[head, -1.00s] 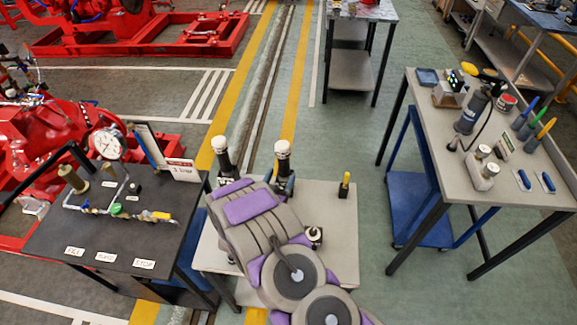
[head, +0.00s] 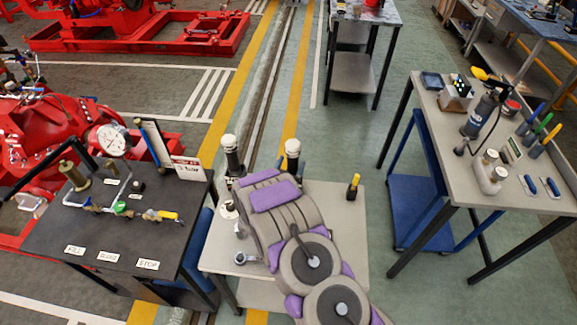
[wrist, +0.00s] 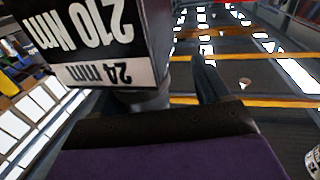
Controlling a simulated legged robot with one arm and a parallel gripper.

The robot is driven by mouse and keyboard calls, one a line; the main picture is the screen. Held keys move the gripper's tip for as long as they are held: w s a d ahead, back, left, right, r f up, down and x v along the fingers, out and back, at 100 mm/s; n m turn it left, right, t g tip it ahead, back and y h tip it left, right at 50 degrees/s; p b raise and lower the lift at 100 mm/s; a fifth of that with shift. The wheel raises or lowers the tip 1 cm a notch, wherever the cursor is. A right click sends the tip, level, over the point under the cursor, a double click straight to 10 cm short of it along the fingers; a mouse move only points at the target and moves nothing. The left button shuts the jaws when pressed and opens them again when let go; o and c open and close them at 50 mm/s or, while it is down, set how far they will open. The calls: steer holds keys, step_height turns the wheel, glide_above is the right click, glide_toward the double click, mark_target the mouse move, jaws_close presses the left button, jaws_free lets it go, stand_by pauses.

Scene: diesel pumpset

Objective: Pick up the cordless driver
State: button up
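Two dark upright tools with white tops, one on the left (head: 231,155) and one on the right (head: 292,152), stand at the far side of the grey middle table (head: 338,225). I cannot tell for sure which is the cordless driver. In the wrist view a dark block with a white label (wrist: 100,72), reading "210 Nm" and "24 mm" upside down, is close, with a grey cylindrical part under it. My gripper (wrist: 175,85) shows one dark finger right of this part; the other is hidden behind the block. In the head view my arm hides the gripper. Contact is unclear.
A small yellow-and-black item (head: 353,186) stands on the middle table's right, and a silver ring-ended tool (head: 245,258) lies near its front left. A black gauge bench (head: 105,235) is left. A tool table (head: 470,165) is right, past clear floor.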

steer(key=d, duration=0.3)
steer(key=shift+d+r, duration=0.1)
steer(key=shift+r, duration=0.1)
steer(key=c, duration=0.6)
steer(key=shift+a+f, duration=0.2)
steer(key=shift+a, duration=0.75)
jaws_close()
steer(key=shift+d+r, duration=0.1)
steer(key=shift+d, duration=0.4)
steer(key=shift+a+r, duration=0.3)
steer(key=shift+r, duration=0.3)
step_height(320, 180, up, 17)
steer(key=shift+p, duration=1.25)
steer(key=shift+o, duration=0.3)
jaws_free()
jaws_close()
